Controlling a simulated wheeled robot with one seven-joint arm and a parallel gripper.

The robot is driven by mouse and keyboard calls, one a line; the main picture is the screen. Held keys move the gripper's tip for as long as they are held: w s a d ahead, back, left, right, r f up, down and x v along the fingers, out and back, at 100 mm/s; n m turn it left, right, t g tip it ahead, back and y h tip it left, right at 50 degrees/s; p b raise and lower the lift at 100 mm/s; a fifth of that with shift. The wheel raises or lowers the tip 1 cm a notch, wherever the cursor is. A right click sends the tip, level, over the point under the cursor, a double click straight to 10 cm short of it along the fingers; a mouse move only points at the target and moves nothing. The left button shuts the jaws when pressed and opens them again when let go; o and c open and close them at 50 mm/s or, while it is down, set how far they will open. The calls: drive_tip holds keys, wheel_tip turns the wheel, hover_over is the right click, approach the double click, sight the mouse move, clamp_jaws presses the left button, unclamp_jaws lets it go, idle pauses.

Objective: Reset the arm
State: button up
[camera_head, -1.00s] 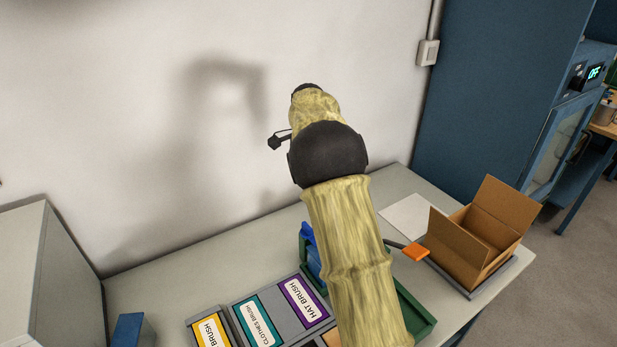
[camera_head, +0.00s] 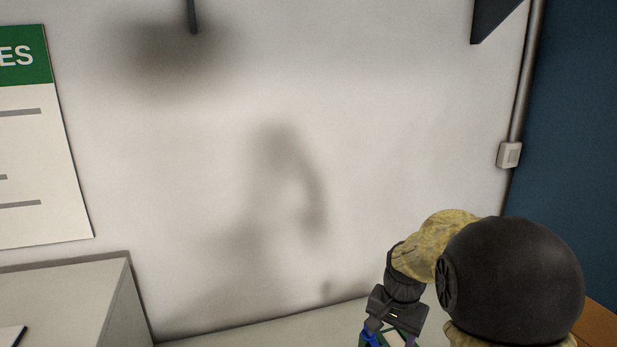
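My arm, yellowish with a large black joint, fills the lower right of the head view. My gripper (camera_head: 392,328) hangs at the bottom edge, pointing down over the work table (camera_head: 290,330). Its dark body shows, but its fingers are too small and partly cut off to tell their state. A bit of a blue thing (camera_head: 371,338) and green edges show right by the gripper, and I cannot tell whether it touches them.
A grey cabinet (camera_head: 70,290) stands at the lower left, under a green and white wall sign (camera_head: 35,150). A blue cabinet (camera_head: 570,150) is at the right. A brown cardboard edge (camera_head: 600,325) shows behind my arm.

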drive_tip(key=s+a+f+n, duration=0.1)
drive_tip(key=s+f+n, duration=0.1)
drive_tip(key=s, duration=0.5)
drive_tip(key=s+a+f+n+t, duration=0.1)
drive_tip(key=s+n, duration=0.3)
drive_tip(key=s, duration=0.3)
drive_tip(key=shift+s+f+n, duration=0.25)
drive_tip(key=shift+f+n, duration=0.1)
drive_tip(key=shift+n, duration=0.05)
